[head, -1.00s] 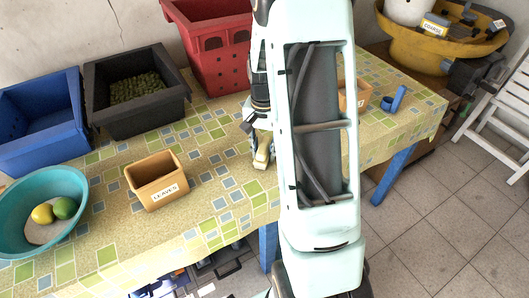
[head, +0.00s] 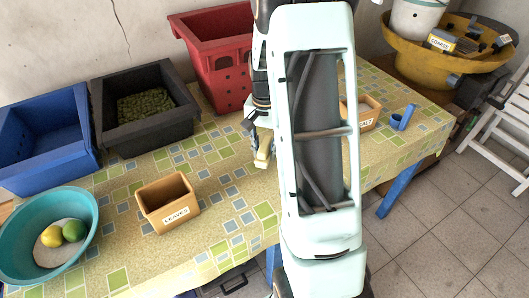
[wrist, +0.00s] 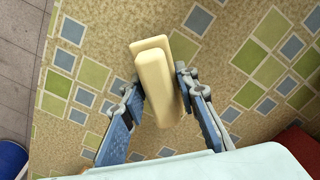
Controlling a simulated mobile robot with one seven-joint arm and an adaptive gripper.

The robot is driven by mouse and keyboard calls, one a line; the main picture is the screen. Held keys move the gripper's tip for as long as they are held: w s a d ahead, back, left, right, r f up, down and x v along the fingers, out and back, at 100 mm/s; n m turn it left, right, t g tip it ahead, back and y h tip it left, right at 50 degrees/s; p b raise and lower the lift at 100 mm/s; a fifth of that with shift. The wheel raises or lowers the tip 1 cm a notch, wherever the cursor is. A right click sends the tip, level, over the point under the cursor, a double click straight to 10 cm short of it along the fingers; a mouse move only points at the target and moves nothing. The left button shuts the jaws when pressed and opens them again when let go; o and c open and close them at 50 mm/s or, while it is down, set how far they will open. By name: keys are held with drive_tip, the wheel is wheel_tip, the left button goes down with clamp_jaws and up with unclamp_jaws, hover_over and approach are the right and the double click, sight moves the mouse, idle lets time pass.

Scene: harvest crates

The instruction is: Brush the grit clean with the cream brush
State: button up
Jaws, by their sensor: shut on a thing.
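My gripper (wrist: 160,82) is shut on the cream brush (wrist: 153,88), a pale block with a rounded handle, held between the two blue-grey fingers above the patterned tablecloth. In the head view, my gripper (head: 264,140) is partly hidden by my arm, and the cream brush (head: 263,158) shows below it, near the middle of the table. I cannot make out grit on the speckled cloth; part of the table is hidden behind my arm.
A tan LEAVES box (head: 154,220) stands left of my gripper, with a teal bowl (head: 88,237) of fruit beyond. Blue (head: 50,170), black (head: 150,138) and red (head: 222,75) crates line the back. A second tan box (head: 368,122) and blue holder (head: 402,122) stand right.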

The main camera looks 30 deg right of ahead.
sight(265, 144)
drive_tip(key=shift+r+p, duration=1.25)
drive_tip(key=shift+r, duration=0.85)
